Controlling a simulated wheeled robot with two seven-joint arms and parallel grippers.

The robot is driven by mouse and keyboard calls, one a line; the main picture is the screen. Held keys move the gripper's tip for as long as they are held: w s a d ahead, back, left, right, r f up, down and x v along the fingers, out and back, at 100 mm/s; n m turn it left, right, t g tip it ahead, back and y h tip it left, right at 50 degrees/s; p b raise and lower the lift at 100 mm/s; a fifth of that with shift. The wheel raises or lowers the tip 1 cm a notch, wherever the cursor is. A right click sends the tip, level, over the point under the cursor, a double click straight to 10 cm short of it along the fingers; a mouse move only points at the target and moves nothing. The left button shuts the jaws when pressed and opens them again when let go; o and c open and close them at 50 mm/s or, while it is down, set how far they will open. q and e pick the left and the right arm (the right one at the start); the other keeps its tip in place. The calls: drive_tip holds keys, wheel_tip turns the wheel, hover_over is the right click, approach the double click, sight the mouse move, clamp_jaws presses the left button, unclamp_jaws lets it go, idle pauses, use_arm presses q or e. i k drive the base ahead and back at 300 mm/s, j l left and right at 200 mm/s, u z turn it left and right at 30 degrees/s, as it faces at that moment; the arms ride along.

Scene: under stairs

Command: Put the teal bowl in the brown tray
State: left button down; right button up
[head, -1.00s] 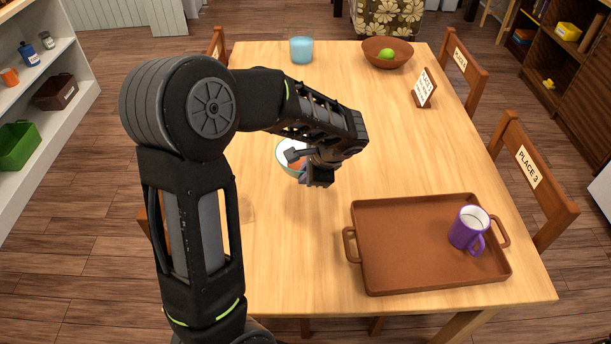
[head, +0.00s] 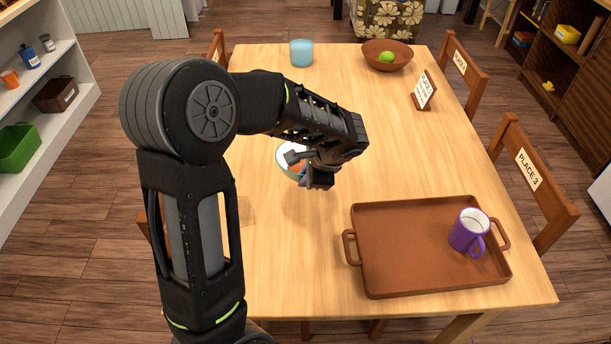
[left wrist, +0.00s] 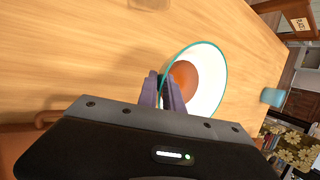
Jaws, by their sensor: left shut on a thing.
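The teal bowl (head: 284,155) is at the middle left of the table, partly hidden behind my left gripper in the head view. In the left wrist view the bowl (left wrist: 209,88) shows a teal rim, a white inside and a round orange-brown thing in it. My left gripper (left wrist: 160,92) is shut on the near rim of the bowl; in the head view the gripper (head: 304,174) points down at its right side. I cannot tell whether the bowl is clear of the table. The brown tray (head: 400,245) lies at the front right, apart from the bowl. My right gripper is not in view.
A purple mug (head: 466,234) stands in the tray's right part; its left and middle are bare. A blue cup (head: 301,53), a brown bowl (head: 373,56) with a green fruit and a place sign (head: 423,91) stand farther back. Table between bowl and tray is clear.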

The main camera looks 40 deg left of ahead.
sight(398, 247)
drive_tip(key=k+l, duration=0.1)
drive_tip(key=l, duration=0.65)
drive_tip(key=k+l, duration=0.1)
drive_tip(key=l, duration=0.65)
